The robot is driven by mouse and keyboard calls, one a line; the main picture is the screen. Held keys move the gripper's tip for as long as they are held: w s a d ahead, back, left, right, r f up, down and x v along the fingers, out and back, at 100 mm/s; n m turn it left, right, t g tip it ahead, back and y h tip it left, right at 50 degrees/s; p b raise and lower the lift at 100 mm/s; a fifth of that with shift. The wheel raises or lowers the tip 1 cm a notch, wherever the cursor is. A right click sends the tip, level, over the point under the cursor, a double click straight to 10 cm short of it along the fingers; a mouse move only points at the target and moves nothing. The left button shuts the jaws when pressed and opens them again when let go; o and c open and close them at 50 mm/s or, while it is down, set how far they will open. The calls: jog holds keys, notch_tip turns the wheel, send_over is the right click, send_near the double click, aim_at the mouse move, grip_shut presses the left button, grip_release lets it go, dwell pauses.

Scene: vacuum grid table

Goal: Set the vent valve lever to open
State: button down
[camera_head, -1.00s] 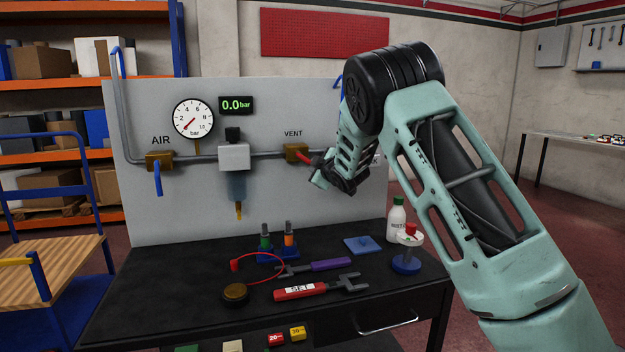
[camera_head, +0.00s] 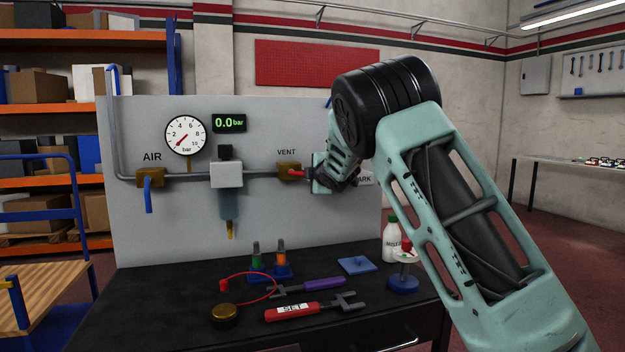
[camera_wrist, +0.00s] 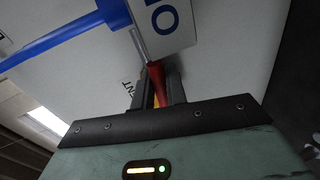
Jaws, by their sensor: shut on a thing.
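The brass vent valve (camera_head: 288,171) sits on the grey pipe under the VENT label, on the upright grey panel. Its red lever (camera_head: 298,173) points right, roughly in line with the pipe. My gripper (camera_head: 308,174) is shut on the lever's outer part, just right of the valve. In the wrist view the red lever (camera_wrist: 156,72) lies between the two dark fingers (camera_wrist: 158,90). The lever's outer end is hidden by the gripper in the head view.
The blue air lever (camera_head: 149,195) hangs down at left; the gauge (camera_head: 186,135) and display read zero.

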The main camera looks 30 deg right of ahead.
dwell(0.3)
jog(key=c, duration=1.5)
grip_release()
jog(key=shift+s+a, duration=0.1)
jog(key=shift+b+v, duration=1.25)
jog(key=shift+v, duration=7.4)
